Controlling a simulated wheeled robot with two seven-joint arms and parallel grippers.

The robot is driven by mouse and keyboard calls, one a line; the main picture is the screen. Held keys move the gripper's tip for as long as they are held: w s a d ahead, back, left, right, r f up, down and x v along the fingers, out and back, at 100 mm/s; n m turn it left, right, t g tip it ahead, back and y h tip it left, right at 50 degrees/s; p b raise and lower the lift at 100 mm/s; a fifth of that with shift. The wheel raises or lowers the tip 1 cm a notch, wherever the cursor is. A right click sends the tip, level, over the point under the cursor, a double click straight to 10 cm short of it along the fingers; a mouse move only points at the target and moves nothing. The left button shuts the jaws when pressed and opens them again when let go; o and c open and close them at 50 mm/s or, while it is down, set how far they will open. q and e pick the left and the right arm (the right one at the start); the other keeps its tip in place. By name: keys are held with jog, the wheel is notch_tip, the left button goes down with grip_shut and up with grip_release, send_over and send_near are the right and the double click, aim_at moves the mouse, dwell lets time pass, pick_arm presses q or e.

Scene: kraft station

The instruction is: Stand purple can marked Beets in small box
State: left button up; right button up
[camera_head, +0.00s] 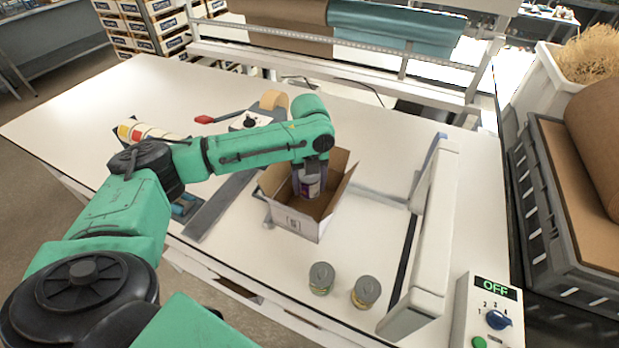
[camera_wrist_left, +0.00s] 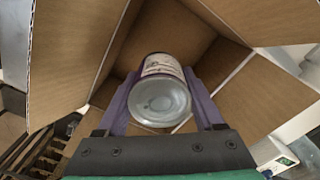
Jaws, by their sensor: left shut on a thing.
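The small box (camera_head: 292,219) is an open brown carton in the middle of the white table, with its flaps spread. My left gripper (camera_head: 308,178) reaches down into its mouth and is shut on a can with a purple and white label (camera_head: 310,187). In the left wrist view the can (camera_wrist_left: 161,92) sits between the two purple fingers, with its metal end towards the camera and cardboard walls around it. The label's words are too small to read. Whether the can touches the box floor cannot be told. My right gripper is not in view.
Two other cans, one with a green label (camera_head: 321,278) and one with a yellow label (camera_head: 366,292), stand at the table's front. A white sealer frame (camera_head: 432,230) rises right of the box. A tape dispenser (camera_head: 250,121) is behind it. A control box (camera_head: 487,315) is at the front right.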

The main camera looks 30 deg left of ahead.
pick_arm(q)
notch_tip(320, 180, down, 4)
jog(key=shift+d+r+b, duration=0.1)
jog(key=shift+r+b, duration=0.1)
jog(key=shift+b, duration=0.35)
jog(key=shift+f+b, duration=0.55)
jog(key=shift+f, duration=1.1)
jog(key=o, duration=1.5)
jog(key=shift+o, duration=0.2)
notch_tip(320, 180, up, 3)
jog(key=p, duration=0.3)
notch_tip(320, 180, up, 2)
jog(key=shift+r+p, duration=0.1)
jog(key=shift+p, duration=0.4)
jog(key=shift+r, duration=5.45)
